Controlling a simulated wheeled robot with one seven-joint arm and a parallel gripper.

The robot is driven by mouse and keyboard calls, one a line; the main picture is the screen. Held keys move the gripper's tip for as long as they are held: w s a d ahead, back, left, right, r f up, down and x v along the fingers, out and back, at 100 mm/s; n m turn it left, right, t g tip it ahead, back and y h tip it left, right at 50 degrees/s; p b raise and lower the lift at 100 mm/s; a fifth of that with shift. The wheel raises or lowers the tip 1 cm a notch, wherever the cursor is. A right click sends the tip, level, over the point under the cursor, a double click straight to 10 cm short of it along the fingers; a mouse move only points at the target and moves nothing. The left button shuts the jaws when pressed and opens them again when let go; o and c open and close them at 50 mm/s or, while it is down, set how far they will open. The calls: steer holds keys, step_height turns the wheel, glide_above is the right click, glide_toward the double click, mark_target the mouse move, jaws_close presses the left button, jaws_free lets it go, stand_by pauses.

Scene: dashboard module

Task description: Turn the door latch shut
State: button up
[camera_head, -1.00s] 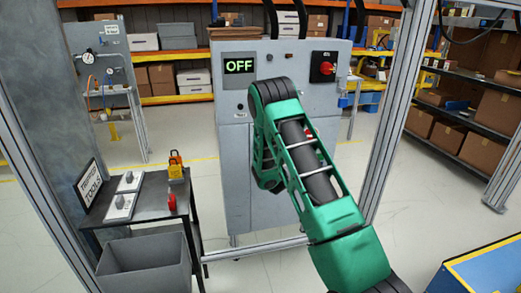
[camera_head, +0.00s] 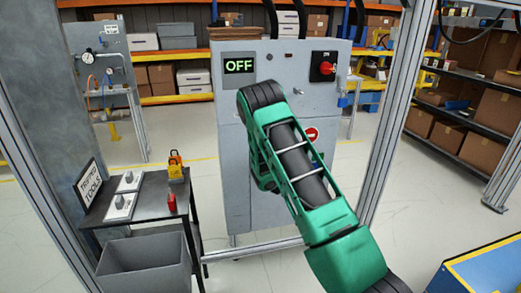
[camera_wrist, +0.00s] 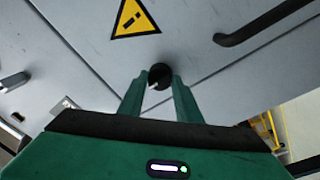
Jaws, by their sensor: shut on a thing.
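The door latch (camera_wrist: 160,75) is a round black knob with a pale mark on the grey cabinet door, in the wrist view. My gripper (camera_wrist: 160,82) has its two green fingers on either side of the knob and is shut on it. The grey cabinet (camera_head: 235,185) stands upright in the middle of the head view, its display reading OFF. There my green arm hides the latch and my gripper.
A black door handle (camera_wrist: 268,23) and a yellow warning triangle (camera_wrist: 135,18) are near the latch. A red rotary switch (camera_head: 325,68) is at the cabinet's upper right. A small black table (camera_head: 150,205) with a padlock stands at left; a metal frame post (camera_head: 398,110) stands at right.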

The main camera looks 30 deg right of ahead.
steer(key=o, duration=1)
steer(key=shift+a, duration=0.1)
steer(key=shift+v, duration=5.25)
steer(key=shift+f, duration=0.1)
